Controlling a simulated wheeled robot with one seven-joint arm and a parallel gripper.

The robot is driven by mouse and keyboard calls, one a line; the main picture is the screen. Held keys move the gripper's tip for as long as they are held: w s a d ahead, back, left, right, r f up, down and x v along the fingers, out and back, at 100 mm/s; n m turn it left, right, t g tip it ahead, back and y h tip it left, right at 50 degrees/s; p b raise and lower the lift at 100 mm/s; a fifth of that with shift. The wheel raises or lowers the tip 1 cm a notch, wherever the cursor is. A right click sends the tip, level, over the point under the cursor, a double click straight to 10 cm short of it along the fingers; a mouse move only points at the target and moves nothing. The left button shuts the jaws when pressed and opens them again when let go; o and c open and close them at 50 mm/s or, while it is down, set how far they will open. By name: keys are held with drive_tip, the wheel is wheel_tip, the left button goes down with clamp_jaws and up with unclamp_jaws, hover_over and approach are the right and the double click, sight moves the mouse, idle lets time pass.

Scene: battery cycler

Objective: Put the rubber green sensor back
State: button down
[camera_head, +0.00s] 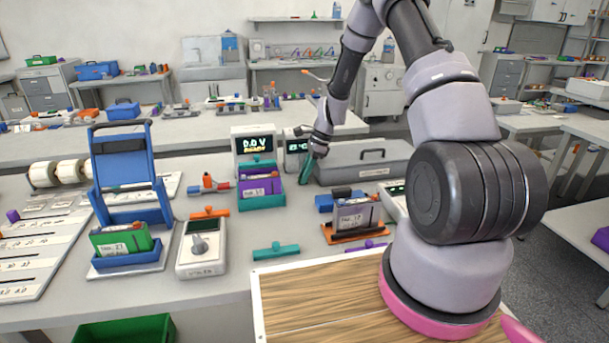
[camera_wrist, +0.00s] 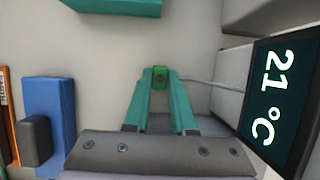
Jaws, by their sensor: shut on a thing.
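The green sensor (camera_wrist: 160,77) is a small green block between the tips of my gripper's teal fingers in the wrist view. A thin grey cable (camera_wrist: 205,82) runs from beside it to the right. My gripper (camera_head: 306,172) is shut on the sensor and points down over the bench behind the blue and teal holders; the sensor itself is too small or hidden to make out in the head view. A white meter (camera_head: 293,141) with a dark lit display stands right behind my gripper. Its display reads 21 °C in the wrist view (camera_wrist: 275,100). I cannot tell the sensor's height above the bench.
A teal holder with a purple cell (camera_head: 260,187) stands left of my gripper. A blue block (camera_head: 325,203) and an orange holder (camera_head: 357,236) are nearer. A long grey case (camera_head: 364,160) lies to the right. The bench just below the fingers looks bare.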

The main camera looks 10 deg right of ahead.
drive_tip(key=c, duration=0.7)
unclamp_jaws()
drive_tip(key=shift+f, duration=0.15)
drive_tip(key=shift+c, duration=0.2)
